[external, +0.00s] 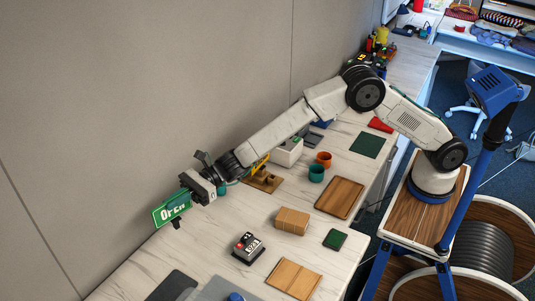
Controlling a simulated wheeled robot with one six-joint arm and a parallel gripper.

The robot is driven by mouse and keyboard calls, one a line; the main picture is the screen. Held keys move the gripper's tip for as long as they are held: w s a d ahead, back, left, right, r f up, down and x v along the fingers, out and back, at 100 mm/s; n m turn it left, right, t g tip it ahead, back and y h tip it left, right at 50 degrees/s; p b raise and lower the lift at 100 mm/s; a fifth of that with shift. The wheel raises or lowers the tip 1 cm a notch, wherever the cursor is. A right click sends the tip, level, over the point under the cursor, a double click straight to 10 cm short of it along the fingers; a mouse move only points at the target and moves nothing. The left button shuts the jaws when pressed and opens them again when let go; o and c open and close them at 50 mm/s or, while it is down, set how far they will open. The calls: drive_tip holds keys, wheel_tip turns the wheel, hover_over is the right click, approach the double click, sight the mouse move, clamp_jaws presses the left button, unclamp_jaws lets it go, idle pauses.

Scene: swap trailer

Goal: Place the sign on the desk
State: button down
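The sign (166,215) is a green rectangle with white "OPEN" lettering, in the left part of the external view. My gripper (178,206) is at the end of the outstretched arm and appears shut on the sign. The sign is tilted and overlaps the wall and the back edge of the desk (208,243) in the picture. It seems to be held in the air; its exact height above the desk is hard to tell. The gripper body hides part of the sign's right side.
Near the gripper are a brown wooden tray with small items (263,181), a cardboard-coloured box (292,221) and a black device (248,247). Orange (324,158) and teal (316,173) cups and a wooden board (340,198) lie further right. Bare desk lies below the gripper.

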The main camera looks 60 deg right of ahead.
drive_tip(key=shift+s+a+f, duration=0.15)
drive_tip(key=shift+s+a, duration=0.15)
drive_tip(key=shift+a, duration=0.3)
drive_tip(key=shift+s+a+f, duration=0.1)
drive_tip(key=shift+s+a, duration=0.2)
drive_tip(key=shift+a, duration=0.3)
wheel_tip(320, 180, down, 10)
drive_tip(key=shift+r, duration=0.25)
drive_tip(key=shift+f, duration=0.15)
drive_tip(key=c, duration=2)
unclamp_jaws()
drive_tip(key=shift+f, duration=0.1)
drive_tip(key=o, duration=0.4)
